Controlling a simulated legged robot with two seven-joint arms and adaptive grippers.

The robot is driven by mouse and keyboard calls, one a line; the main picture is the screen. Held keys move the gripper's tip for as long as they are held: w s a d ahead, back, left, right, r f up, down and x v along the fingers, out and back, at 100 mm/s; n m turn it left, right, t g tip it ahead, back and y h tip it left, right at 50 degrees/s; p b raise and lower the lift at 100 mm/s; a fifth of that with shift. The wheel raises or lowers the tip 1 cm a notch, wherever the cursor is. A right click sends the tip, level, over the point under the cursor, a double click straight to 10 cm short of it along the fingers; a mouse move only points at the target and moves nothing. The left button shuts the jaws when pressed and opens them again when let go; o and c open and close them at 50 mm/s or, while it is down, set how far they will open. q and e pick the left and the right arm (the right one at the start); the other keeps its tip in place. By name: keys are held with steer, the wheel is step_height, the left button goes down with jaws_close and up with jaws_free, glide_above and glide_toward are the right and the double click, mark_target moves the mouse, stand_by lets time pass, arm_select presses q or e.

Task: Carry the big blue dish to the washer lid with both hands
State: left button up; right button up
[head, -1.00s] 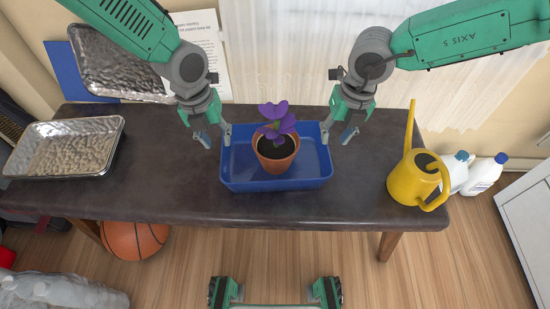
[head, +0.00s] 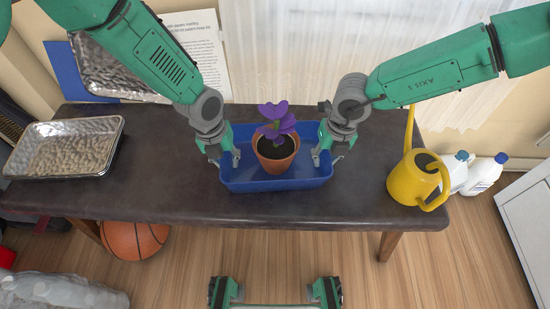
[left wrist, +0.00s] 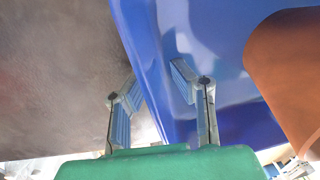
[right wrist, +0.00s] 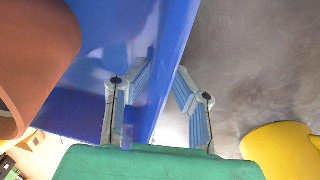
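The big blue dish (head: 275,187) lies on the dark bench, holding a potted purple flower (head: 277,150). My left gripper (head: 228,160) is at the dish's left end. In the left wrist view its fingers (left wrist: 155,82) stand apart on either side of the dish wall (left wrist: 148,40). My right gripper (head: 322,160) is at the right end. In the right wrist view its fingers (right wrist: 163,78) also straddle the wall (right wrist: 172,45), with a gap showing. A white boxy surface (head: 527,215), possibly the washer, is cut off at the right edge.
A yellow watering can (head: 410,180) stands at the bench's right end, with white bottles (head: 485,175) beyond it. A metal tray (head: 65,148) lies on the left of the dark bench (head: 150,195). A basketball (head: 135,238) is under the bench.

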mark_target(327, 152)
arm_select(q)
jaws_close()
arm_select(e)
jaws_close()
arm_select(q)
steer(key=shift+r, duration=0.2)
arm_select(e)
steer(key=shift+r, duration=0.25)
